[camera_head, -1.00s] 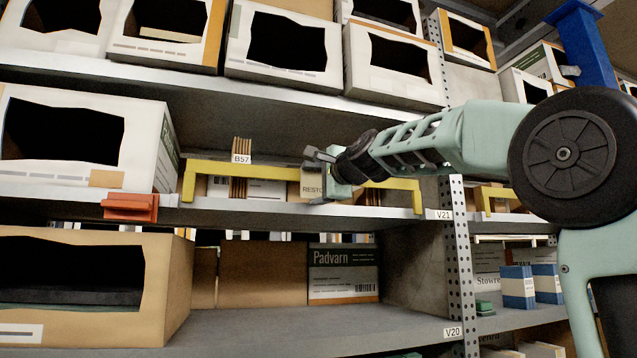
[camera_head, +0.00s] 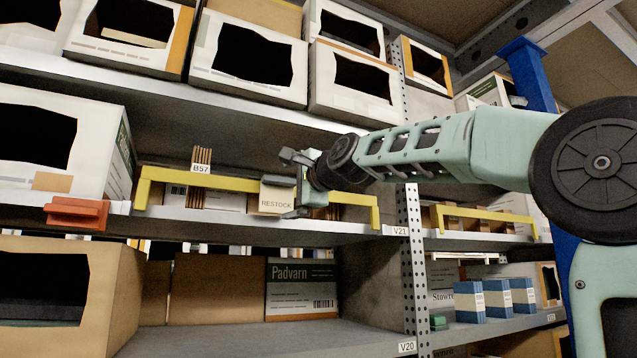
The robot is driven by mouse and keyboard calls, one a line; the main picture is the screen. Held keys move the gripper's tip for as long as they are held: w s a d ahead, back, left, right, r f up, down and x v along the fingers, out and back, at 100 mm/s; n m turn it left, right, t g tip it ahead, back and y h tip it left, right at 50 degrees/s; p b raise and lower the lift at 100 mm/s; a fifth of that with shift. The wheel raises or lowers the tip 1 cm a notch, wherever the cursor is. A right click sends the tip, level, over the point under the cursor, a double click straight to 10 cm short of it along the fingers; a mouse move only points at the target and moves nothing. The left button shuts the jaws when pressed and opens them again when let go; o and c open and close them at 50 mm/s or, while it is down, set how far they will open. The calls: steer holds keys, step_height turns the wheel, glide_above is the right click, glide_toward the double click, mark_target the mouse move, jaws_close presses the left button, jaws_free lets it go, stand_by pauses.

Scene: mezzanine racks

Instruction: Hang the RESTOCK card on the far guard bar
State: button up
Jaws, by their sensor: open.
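The cream RESTOCK card (camera_head: 277,198) is upright in front of the left yellow guard bar (camera_head: 230,181), covering part of it. I cannot tell whether it hooks over that bar. My gripper (camera_head: 284,168) is open at the card's top and right edge, reaching in from the right. Its fingers overlap the card's upper edge in the picture, and contact is unclear. A second yellow guard bar (camera_head: 485,213) runs along the shelf farther right, beyond the perforated post, with no card visible on it.
A B57 tag (camera_head: 202,168) with brown slats stands at the left bar. An orange-red block (camera_head: 77,213) sits on the shelf edge at left. A perforated post (camera_head: 412,230) separates the two bays. Open-fronted boxes fill the shelf above.

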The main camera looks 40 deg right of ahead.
steer(key=s+a+b, duration=0.1)
steer(key=s+b, duration=0.8)
steer(key=s, duration=0.2)
steer(key=shift+s, duration=0.1)
